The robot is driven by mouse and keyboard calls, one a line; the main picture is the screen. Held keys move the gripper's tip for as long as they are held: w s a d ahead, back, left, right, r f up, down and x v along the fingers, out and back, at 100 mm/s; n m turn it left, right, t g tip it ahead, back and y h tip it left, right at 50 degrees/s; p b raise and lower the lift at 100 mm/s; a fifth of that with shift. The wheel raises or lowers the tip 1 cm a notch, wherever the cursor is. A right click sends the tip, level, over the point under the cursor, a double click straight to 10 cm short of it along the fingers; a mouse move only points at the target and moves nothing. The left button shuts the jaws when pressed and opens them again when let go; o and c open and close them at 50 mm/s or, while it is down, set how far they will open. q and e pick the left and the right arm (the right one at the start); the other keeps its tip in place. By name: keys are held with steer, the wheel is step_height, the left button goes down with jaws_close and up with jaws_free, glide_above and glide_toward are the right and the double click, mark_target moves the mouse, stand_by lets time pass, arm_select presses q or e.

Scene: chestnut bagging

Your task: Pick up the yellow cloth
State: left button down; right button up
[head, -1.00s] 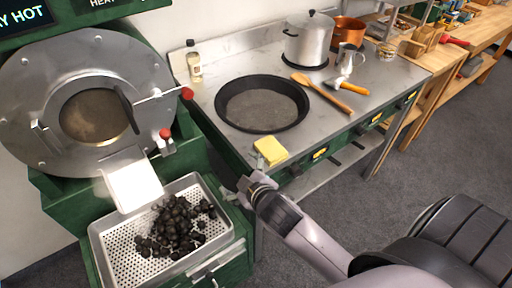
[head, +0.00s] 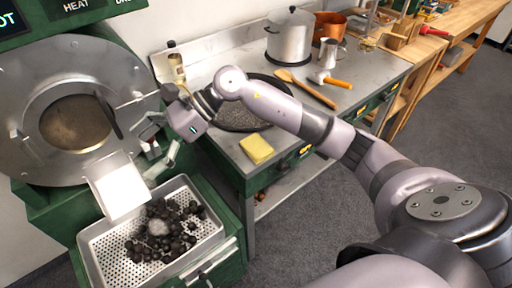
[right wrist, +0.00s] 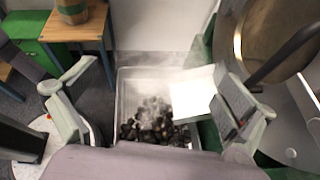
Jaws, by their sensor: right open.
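The yellow cloth (head: 257,149) lies folded flat near the front edge of the steel counter (head: 222,148), just in front of the black pan. Nothing touches it. My right gripper (head: 160,152) is to the left of the cloth, by the roaster's front and above the chute and tray. In the right wrist view its two fingers (right wrist: 152,85) are spread wide with nothing between them. The cloth does not show in that view. My left gripper is not in view.
A perforated tray (head: 98,262) of dark chestnuts (head: 165,228) stands below the roaster's chute (head: 120,190), with a pale haze over them. My right arm crosses above the black pan (head: 240,117). A wooden spoon (head: 305,88) and a steel pot (head: 290,38) are farther back.

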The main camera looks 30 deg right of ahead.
steer(key=w+d+f+n+h, duration=0.25)
steer(key=d+h, duration=0.35)
steer(key=d, duration=0.4)
steer(key=r+g+h, duration=0.1)
steer(key=r+h, duration=0.1)
steer(key=h, duration=0.5)
glide_above(255, 146)
steer(key=f+p, duration=0.1)
steer(key=f, duration=0.6)
steer(key=f+p, duration=0.1)
steer(key=f, duration=0.3)
steer(key=shift+a+f+p, duration=0.2)
steer(key=shift+a+p, duration=0.15)
steer(key=f, duration=0.1)
steer(key=f+p, duration=0.1)
steer(key=f, duration=0.1)
steer(key=f+p, duration=0.1)
steer(key=shift+s+d+f, duration=0.1)
steer(key=shift+d+f, duration=0.25)
steer(key=shift+f, duration=0.25)
steer(key=shift+c, duration=0.5)
steer(key=c, duration=1)
